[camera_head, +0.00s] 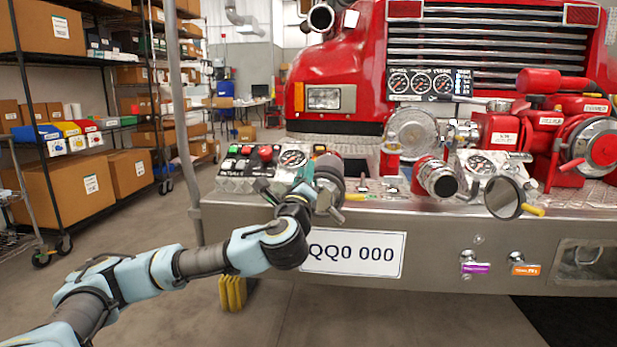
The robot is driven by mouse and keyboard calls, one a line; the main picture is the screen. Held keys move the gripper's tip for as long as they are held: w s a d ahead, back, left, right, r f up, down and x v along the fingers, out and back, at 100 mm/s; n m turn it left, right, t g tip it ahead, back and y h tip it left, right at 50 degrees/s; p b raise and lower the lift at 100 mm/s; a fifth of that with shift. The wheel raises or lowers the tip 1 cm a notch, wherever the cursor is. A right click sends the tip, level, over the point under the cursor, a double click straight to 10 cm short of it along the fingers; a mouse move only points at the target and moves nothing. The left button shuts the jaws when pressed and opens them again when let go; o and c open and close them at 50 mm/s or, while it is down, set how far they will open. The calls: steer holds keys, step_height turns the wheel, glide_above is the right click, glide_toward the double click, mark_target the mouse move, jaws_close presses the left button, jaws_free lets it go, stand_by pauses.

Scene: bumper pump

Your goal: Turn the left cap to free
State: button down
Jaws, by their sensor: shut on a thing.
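My wrist and fingers hide the cap's left side and the exact contact. I cannot tell how far the cap is turned.
A control panel (247,165) with switches and a gauge stands left of the outlet. A second outlet (438,177) and a dark round cap (503,198) with a yellow tip lie to the right.

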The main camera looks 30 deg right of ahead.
steer(key=shift+w+f+n, duration=0.1)
steer(key=shift+f+n, duration=0.1)
steer(key=shift+n, duration=0.2)
steer(key=c, duration=0.7)
jaws_free()
steer(key=shift+a, duration=0.1)
steer(key=b+v, duration=0.1)
steer(key=v, duration=1)
steer(key=shift+d+r, duration=0.1)
steer(key=shift+d, duration=0.15)
